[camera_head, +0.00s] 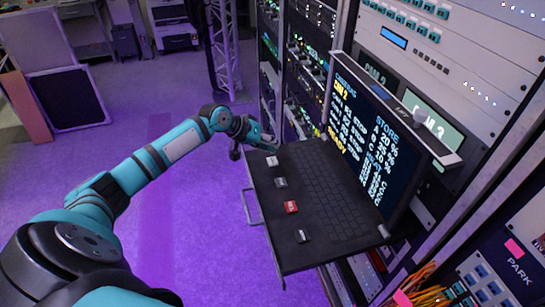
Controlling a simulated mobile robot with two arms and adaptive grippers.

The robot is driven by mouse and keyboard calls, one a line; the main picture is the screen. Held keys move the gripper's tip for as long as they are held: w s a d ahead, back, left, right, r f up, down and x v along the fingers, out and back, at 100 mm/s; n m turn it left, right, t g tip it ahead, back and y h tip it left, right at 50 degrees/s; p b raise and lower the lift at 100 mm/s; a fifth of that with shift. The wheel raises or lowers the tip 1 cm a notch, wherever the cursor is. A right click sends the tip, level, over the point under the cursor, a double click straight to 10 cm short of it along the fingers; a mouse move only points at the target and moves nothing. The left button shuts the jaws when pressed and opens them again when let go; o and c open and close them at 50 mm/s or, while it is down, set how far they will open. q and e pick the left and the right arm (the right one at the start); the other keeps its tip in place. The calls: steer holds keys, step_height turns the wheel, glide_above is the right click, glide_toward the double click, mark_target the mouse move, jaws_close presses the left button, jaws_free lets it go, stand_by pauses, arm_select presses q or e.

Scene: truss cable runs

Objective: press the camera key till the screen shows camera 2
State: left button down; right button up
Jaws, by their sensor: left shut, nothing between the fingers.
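The screen (364,140) stands upright at the back of a black pull-out keyboard tray (262,212). It reads "CAMERAS", with a yellow line below that looks like "CAM 2", and a yellow "READY" lower down. Several separate keys line the tray's left side: a white key (272,161), a grey key (281,182), a red key (291,207) and a dark key with a pale mark (304,236). Their labels are too small to read. My left gripper (265,143) is shut and empty, close to the white key at the tray's far left corner; I cannot tell whether it touches. My right gripper is out of view.
Equipment racks (440,45) rise behind and right of the tray. A small lit display (434,122) sits behind the screen's right side. Orange cables (415,285) hang at the lower right. The purple floor (200,225) left of the tray is clear.

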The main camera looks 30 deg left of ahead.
mark_target(271, 159)
arm_select(q)
steer(key=shift+r+p, duration=1.15)
steer(key=shift+r, duration=0.45)
steer(key=shift+f, duration=0.1)
stand_by(1.2)
